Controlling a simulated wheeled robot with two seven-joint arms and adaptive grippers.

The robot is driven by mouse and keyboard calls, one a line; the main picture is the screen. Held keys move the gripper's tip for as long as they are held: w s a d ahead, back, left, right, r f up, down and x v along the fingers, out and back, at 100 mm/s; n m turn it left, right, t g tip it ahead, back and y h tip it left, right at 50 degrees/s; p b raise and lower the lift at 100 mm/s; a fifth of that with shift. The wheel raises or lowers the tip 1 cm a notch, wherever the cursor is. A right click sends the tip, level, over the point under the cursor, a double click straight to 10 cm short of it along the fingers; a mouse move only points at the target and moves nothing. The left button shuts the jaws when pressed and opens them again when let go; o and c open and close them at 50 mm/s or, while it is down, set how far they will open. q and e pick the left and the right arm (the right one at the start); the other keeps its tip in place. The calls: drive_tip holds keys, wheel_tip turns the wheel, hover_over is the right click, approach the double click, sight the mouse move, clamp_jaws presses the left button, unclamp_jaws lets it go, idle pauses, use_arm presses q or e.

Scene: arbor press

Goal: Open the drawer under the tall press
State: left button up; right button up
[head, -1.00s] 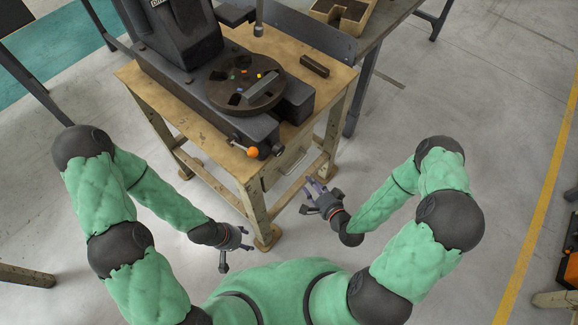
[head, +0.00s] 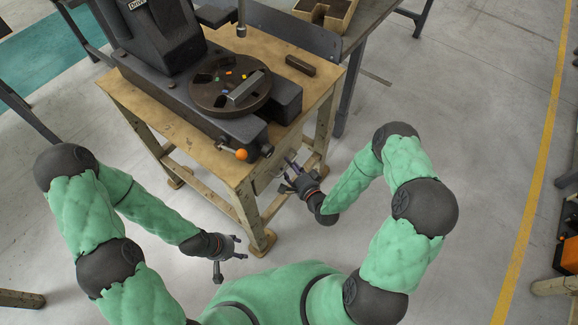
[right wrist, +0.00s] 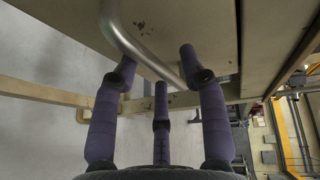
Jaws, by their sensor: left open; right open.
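The tall dark press (head: 165,35) stands on a worn wooden stand (head: 125,95). The drawer (head: 264,176) sits under the stand's top and looks shut; my right gripper partly hides it in the head view. In the right wrist view, the drawer front (right wrist: 205,25) fills the top, with a curved metal handle (right wrist: 125,38) on it. My right gripper (head: 288,178) is open at the drawer front. In the right wrist view its purple fingers (right wrist: 158,72) are spread close around the handle; I cannot tell whether they touch it. My left gripper (head: 238,254) is open and empty, low and left of the drawer.
A round dark plate (head: 215,95) with coloured marks lies on the press base. A lever with an orange knob (head: 241,154) sticks out above the drawer. A stand leg (head: 250,215) is near both grippers. A bench with a wooden box (head: 325,14) is behind.

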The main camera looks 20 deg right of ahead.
drive_tip(key=shift+w+a+f, duration=0.1)
drive_tip(key=shift+w, duration=0.35)
clamp_jaws()
